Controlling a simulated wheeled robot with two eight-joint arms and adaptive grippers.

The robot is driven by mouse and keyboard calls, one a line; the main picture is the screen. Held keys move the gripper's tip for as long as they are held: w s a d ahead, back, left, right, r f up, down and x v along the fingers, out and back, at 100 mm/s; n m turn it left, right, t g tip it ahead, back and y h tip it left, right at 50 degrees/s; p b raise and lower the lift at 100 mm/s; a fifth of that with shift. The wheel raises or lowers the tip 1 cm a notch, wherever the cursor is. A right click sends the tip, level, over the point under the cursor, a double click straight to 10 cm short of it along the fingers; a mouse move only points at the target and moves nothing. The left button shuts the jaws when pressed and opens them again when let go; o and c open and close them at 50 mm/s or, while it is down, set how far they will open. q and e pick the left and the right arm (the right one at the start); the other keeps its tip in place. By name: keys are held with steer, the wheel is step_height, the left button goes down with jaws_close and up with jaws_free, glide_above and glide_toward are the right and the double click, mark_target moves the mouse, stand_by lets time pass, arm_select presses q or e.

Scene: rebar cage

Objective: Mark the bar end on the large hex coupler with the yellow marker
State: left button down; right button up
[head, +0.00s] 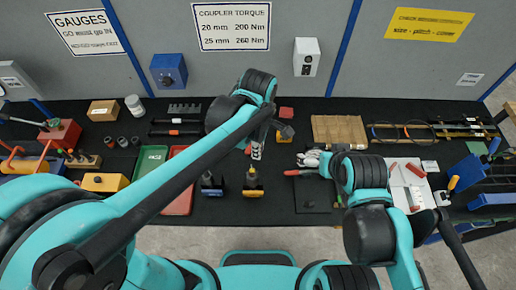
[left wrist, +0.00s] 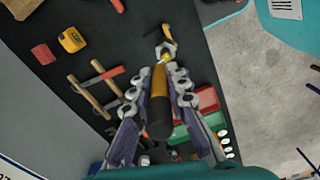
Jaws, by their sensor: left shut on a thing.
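My left gripper (head: 257,152) is above the middle of the bench, pointing down. In the left wrist view its fingers (left wrist: 158,98) are shut around the yellow marker (left wrist: 159,82), which has a dark near end. The marker's far end is close to a grey hex piece (left wrist: 166,50), seemingly the large hex coupler. I cannot tell whether they touch, and the bar end is not clear. My right gripper (head: 310,158) is right of the middle, low by a red-handled tool (head: 298,172). Whether it is open is too small to tell.
A yellow-and-black stand (head: 252,186) and a blue-and-black one (head: 211,185) stand at the bench's front. A red tray (head: 180,203) and a green tray (head: 150,160) lie to the left. A wooden board (head: 339,130) lies behind my right gripper.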

stand_by(0.7)
arm_select(q)
step_height(320, 180, down, 7)
steer(key=b, duration=0.5)
steer(key=shift+r+b, duration=0.15)
steer(key=shift+b, duration=0.25)
steer(key=shift+f+b, duration=0.8)
steer(key=shift+f, duration=0.2)
steer(key=shift+a, duration=0.1)
steer(key=shift+s+a+r, duration=0.1)
steer(key=shift+s+a, duration=0.05)
steer(key=shift+a, duration=0.7)
steer(key=shift+s+a+r, duration=0.1)
steer(key=shift+s+a, duration=0.05)
steer(key=shift+a, duration=0.7)
steer(key=d, duration=0.3)
steer(key=shift+w+d+f, duration=0.2)
steer(key=shift+w+d, duration=0.1)
steer(key=shift+r, duration=0.1)
